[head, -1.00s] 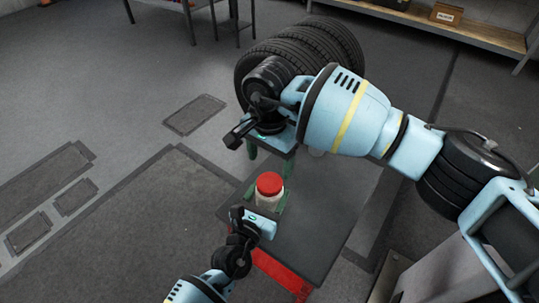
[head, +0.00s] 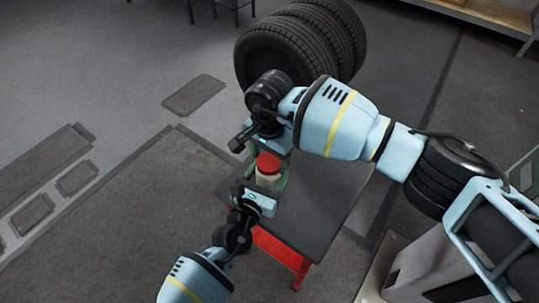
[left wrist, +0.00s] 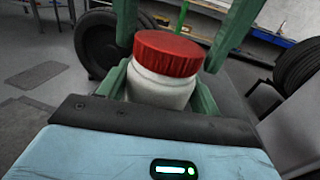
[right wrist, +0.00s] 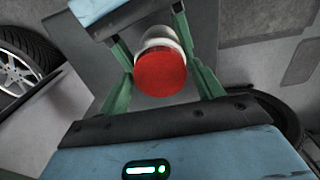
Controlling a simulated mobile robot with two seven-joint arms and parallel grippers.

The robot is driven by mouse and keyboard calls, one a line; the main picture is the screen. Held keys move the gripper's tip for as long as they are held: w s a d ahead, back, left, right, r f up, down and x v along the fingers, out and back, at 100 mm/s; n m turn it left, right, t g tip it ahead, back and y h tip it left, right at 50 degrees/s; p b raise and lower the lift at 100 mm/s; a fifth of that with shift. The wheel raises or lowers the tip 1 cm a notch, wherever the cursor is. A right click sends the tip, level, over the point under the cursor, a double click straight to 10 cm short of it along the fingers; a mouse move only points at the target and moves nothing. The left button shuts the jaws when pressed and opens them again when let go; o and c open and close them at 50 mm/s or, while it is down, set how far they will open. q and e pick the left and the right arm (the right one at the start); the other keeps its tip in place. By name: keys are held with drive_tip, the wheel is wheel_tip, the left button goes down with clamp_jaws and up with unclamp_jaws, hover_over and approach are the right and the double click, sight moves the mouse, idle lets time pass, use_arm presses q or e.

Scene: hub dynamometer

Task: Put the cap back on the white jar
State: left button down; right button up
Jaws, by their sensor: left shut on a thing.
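The white jar (head: 267,182) stands upright with the red cap (head: 268,163) on its top. My left gripper (head: 265,190) is shut on the jar's body, which shows between its green fingers in the left wrist view (left wrist: 160,88). My right gripper (head: 279,153) is open just above the jar. In the right wrist view its green fingers lie on both sides of the cap (right wrist: 160,75), with a gap on each side. In the left wrist view these fingers come down from above beside the cap (left wrist: 168,53). Whether the cap is screwed tight cannot be told.
The jar is over a dark-topped table (head: 315,205) with a red side (head: 281,256). The tabletop to the right of the jar is clear. Large black tyres (head: 300,45) stand behind the table. Open floor lies to the left.

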drive_tip(key=c, duration=0.8)
drive_tip(key=shift+o, duration=0.2)
drive_tip(key=m, duration=0.3)
drive_tip(key=shift+m, duration=0.3)
drive_tip(key=m, duration=0.4)
drive_tip(key=shift+m, duration=0.4)
drive_tip(key=m, duration=1.2)
drive_tip(key=shift+m, duration=0.4)
drive_tip(key=o, duration=1.1)
drive_tip(key=shift+o, duration=0.2)
wheel_tip(320, 180, up, 12)
